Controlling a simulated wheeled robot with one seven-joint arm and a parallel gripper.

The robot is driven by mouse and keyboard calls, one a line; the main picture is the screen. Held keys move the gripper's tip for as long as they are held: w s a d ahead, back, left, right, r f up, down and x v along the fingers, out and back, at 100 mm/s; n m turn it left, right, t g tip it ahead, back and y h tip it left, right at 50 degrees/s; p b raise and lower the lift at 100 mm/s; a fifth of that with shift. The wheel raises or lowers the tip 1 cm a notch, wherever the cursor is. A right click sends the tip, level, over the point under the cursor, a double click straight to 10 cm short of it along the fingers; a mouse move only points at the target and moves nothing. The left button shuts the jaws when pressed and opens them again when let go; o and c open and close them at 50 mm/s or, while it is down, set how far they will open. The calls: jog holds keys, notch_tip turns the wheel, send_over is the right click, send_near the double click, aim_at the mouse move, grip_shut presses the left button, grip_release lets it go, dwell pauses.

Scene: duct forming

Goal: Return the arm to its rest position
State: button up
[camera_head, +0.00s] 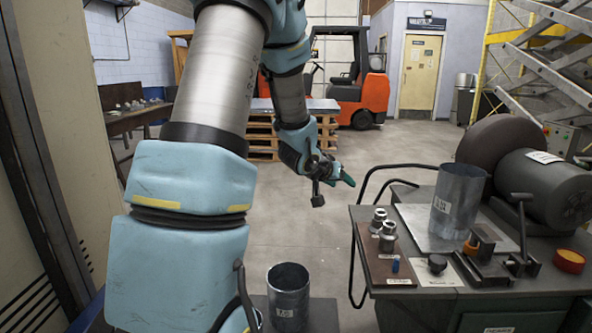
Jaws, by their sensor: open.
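My arm rises from the bottom left of the head view, bends at the top and hangs down to my gripper (333,188) near the middle. The gripper is open, with one finger pointing right and the other pointing down. It holds nothing visible. It hangs in the air to the left of the workbench and touches nothing that I can see.
A workbench (440,304) at right bears a metal duct cylinder (459,200), a machine with a dark drum (545,185), a vise (487,259) and small fittings (387,237). Another cylinder (288,298) stands at bottom centre. An orange forklift (375,92) and pallets (264,137) are behind. Middle floor is clear.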

jog(key=s+a+n+g+y, duration=0.2)
jog(key=s+a+y, duration=0.35)
jog(key=a, duration=0.55)
jog(key=s+a+g, duration=0.2)
jog(key=s+a, duration=0.2)
jog(key=s, duration=0.5)
jog(key=s+a+f+n+g+y+p, duration=0.1)
jog(key=s+a+g, duration=0.2)
jog(key=s, duration=0.6)
jog(key=shift+a+f+n, duration=0.15)
jog(key=shift+a+n, duration=0.15)
jog(key=shift+a, duration=0.05)
